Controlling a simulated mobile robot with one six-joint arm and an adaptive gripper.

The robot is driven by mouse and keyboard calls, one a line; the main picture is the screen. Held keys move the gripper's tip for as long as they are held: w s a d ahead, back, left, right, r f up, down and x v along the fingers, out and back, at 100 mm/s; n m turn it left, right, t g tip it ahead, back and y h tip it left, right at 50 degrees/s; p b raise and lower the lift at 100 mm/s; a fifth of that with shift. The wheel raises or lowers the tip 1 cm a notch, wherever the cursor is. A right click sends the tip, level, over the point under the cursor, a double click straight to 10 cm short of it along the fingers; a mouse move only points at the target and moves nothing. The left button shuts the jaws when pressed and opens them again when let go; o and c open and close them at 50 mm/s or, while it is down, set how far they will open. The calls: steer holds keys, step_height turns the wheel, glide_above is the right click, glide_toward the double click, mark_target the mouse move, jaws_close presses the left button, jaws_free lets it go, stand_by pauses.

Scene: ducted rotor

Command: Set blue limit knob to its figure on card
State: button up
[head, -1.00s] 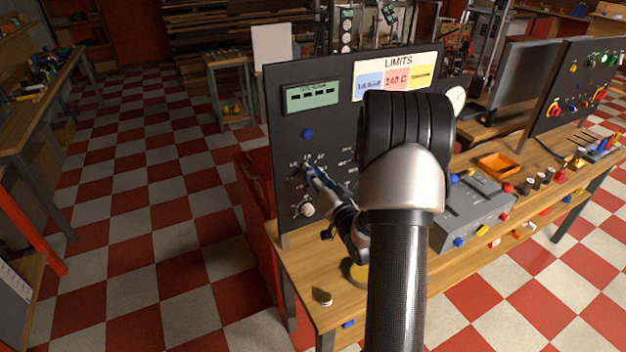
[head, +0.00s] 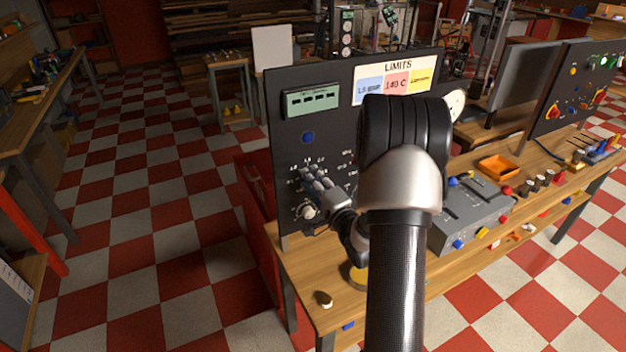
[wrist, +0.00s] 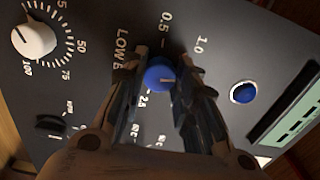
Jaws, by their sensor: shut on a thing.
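The blue limit knob (wrist: 158,75) sits on the dark panel between the two fingers of my gripper (wrist: 161,68) in the wrist view. The fingers are shut on it from both sides. A pale pointer line on its face points to the right in that view. In the head view my gripper (head: 312,176) is at the panel's left part and hides the knob. The LIMITS card (head: 397,67) is at the panel top; its blue field (head: 368,90) seems to read 1.5 bar, small and blurred.
A white knob (wrist: 33,37) with its own scale and a black switch (wrist: 50,124) are nearby on the panel. A blue button (wrist: 243,92) and a display (wrist: 292,118) are on the other side. A grey control box (head: 470,215) stands on the bench.

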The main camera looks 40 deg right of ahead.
steer(key=shift+m, duration=1.2)
steer(key=o, duration=1.1)
steer(key=shift+c, duration=0.2)
steer(key=v, duration=1.2)
